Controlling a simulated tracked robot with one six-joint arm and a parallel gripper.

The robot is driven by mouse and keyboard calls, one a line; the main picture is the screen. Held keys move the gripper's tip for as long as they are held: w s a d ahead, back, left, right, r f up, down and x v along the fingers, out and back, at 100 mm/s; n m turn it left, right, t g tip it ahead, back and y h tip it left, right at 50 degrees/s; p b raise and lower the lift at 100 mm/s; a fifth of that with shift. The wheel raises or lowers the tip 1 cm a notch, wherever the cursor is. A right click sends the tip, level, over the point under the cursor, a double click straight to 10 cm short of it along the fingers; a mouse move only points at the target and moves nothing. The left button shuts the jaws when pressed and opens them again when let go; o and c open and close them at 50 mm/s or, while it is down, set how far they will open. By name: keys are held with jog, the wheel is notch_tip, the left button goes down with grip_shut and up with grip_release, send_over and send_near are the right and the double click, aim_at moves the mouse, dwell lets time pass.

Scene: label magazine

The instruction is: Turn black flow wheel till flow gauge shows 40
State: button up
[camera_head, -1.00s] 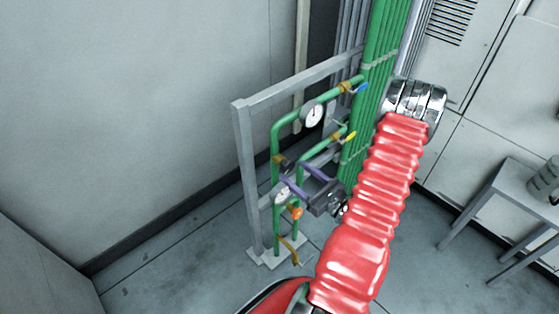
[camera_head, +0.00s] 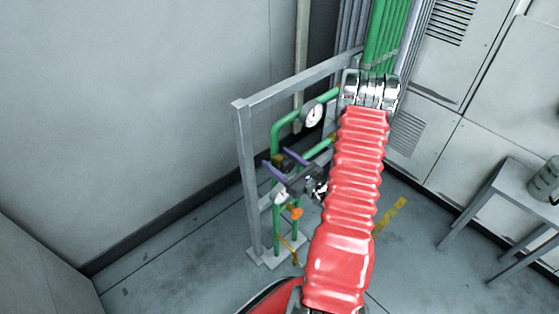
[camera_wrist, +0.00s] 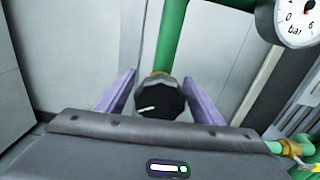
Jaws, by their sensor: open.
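The black wheel (camera_wrist: 160,101) shows in the wrist view on a green pipe, with a white mark on its face pointing left. My gripper (camera_wrist: 160,80) is open, its two purple fingers on either side of the wheel with gaps showing. In the head view my gripper (camera_head: 276,157) is at the pipe frame's left upright pipe, and the wheel is mostly hidden there. A round white gauge marked bar (camera_wrist: 298,20) is cut off at the top right of the wrist view. A smaller gauge (camera_head: 280,197) sits low on the pipes; its reading is too small to tell.
A grey metal frame (camera_head: 243,180) stands around the green pipes. A larger round gauge (camera_head: 314,115) sits on the upper pipe. An orange knob (camera_head: 295,213) is below my gripper. A grey table (camera_head: 510,190) stands at the right. The floor at the left is clear.

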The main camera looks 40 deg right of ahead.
jog(key=shift+c, duration=0.2)
jog(key=c, duration=1)
jog(key=o, duration=1)
jog(key=shift+o, duration=0.2)
jog(key=shift+s, duration=0.1)
jog(key=s, duration=1.3)
jog(key=shift+s+d, duration=0.2)
jog(key=shift+s, duration=0.15)
